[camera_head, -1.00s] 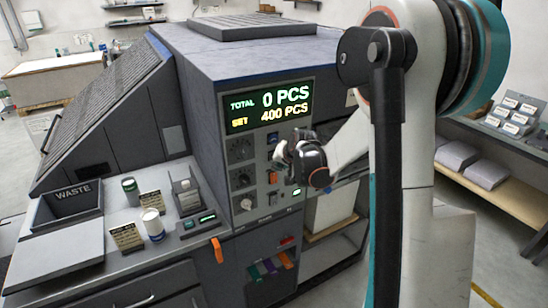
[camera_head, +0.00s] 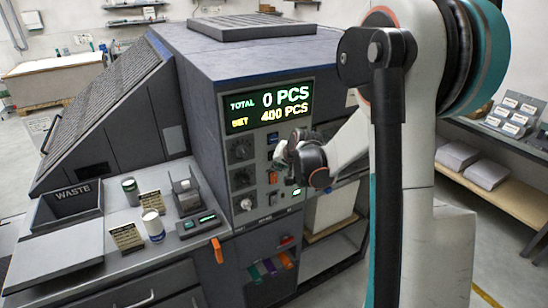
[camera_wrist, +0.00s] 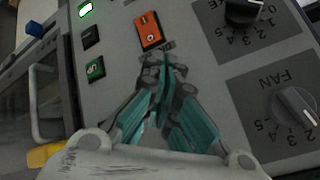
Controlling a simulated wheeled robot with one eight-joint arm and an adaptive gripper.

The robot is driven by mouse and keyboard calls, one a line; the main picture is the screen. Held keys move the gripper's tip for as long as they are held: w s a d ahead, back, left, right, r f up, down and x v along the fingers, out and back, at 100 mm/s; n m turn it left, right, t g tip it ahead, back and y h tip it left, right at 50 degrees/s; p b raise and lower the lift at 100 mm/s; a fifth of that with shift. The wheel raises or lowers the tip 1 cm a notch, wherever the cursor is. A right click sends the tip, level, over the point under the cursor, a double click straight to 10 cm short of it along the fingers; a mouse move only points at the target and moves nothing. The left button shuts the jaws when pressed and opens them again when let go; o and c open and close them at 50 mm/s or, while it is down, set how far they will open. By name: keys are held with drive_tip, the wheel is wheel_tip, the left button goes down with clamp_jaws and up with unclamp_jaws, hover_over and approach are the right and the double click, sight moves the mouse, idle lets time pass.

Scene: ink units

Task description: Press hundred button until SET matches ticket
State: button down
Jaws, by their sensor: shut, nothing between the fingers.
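The display (camera_head: 270,105) on the press reads TOTAL 0 PCS and SET 400 PCS. My gripper (camera_head: 285,152) is in front of the control panel, right of the dark knobs. In the wrist view my gripper (camera_wrist: 166,72) is shut and empty, its tips close to the panel beside the orange switch (camera_wrist: 149,30). Whether they touch the panel I cannot tell. A blue button (camera_head: 272,139) shows just above the gripper in the head view. Which button is the hundred button I cannot tell. Two small printed cards, one (camera_head: 127,237) and another (camera_head: 152,201), stand on the counter; their text is unreadable.
Near the fingers in the wrist view are a dark button (camera_wrist: 92,38), a green-marked button (camera_wrist: 95,69), a lit green one (camera_wrist: 85,8) and the FAN knob (camera_wrist: 293,106). Cans, a waste bin (camera_head: 73,203) and a small device (camera_head: 196,222) stand on the counter.

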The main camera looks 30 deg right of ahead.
drive_tip(key=shift+w, duration=0.15)
drive_tip(key=shift+w, duration=0.3)
drive_tip(key=shift+w+b, duration=0.35)
drive_tip(key=shift+w, duration=0.1)
idle(0.9)
drive_tip(key=shift+s, duration=0.1)
idle(0.4)
drive_tip(key=shift+s, duration=0.75)
drive_tip(key=shift+s, duration=0.15)
drive_tip(key=s, duration=0.4)
drive_tip(key=shift+s+d+b, duration=0.1)
drive_tip(key=shift+s+b, duration=0.3)
idle(1.5)
